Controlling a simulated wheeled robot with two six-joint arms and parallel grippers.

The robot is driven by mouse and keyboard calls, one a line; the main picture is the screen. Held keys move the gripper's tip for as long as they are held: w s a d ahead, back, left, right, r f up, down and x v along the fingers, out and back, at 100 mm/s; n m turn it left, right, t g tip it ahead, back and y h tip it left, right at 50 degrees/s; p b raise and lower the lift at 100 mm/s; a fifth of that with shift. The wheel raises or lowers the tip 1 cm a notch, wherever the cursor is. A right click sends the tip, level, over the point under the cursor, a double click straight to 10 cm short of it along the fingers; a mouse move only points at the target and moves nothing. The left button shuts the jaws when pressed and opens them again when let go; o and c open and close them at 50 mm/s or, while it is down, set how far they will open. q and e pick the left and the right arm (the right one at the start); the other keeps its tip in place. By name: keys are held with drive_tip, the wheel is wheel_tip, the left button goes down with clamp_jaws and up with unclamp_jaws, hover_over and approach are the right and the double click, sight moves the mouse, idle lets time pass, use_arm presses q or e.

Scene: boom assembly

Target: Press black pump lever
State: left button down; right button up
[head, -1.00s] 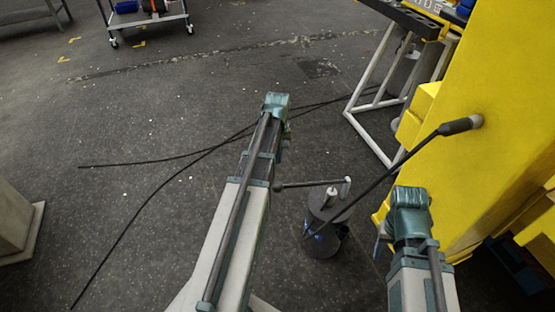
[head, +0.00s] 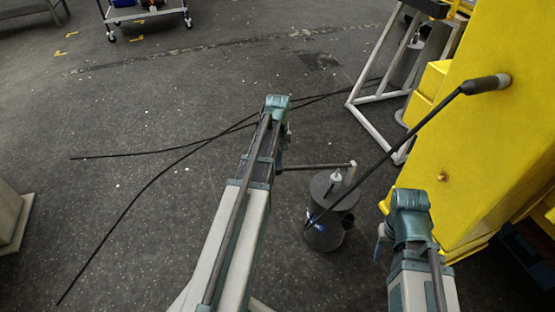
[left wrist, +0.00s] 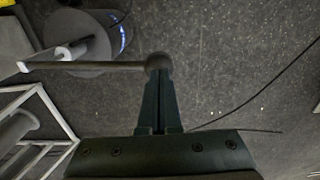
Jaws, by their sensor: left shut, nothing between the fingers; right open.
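The black pump (head: 322,236) is a dark upright cylinder on the floor, between my two arms in the head view. Its thin lever (head: 318,167) runs left from a small upright link at its right side, above the lid. In the left wrist view the lever (left wrist: 105,66) ends in a dark round knob (left wrist: 158,62). My left gripper (left wrist: 158,85) is shut and empty, its fingertips right at the knob and seemingly touching it. In the head view my left arm hides most of that gripper. My right gripper (head: 381,243) is open, mostly hidden behind its arm, right of the pump.
A yellow machine (head: 475,150) stands close on the right. A black hose (head: 405,145) slopes from it down to the pump. A white frame (head: 375,115) stands behind. Black cables (head: 150,155) lie on the floor at left, which is otherwise mostly clear.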

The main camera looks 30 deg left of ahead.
use_arm(q)
drive_tip(key=s+a+f+t+h+b, duration=0.1)
drive_tip(key=s+f+t+b, duration=0.1)
drive_tip(key=f+b, duration=0.9)
drive_tip(key=shift+s+a+h+b, duration=0.3)
drive_tip(key=shift+s+a+b, duration=0.1)
drive_tip(key=shift+s+b, duration=0.25)
drive_tip(key=shift+d, duration=0.1)
drive_tip(key=a+p+v, duration=0.1)
drive_tip(key=p+v, duration=1.3)
drive_tip(key=p, duration=0.1)
drive_tip(key=shift+a+r, duration=0.2)
drive_tip(key=shift+r, duration=0.05)
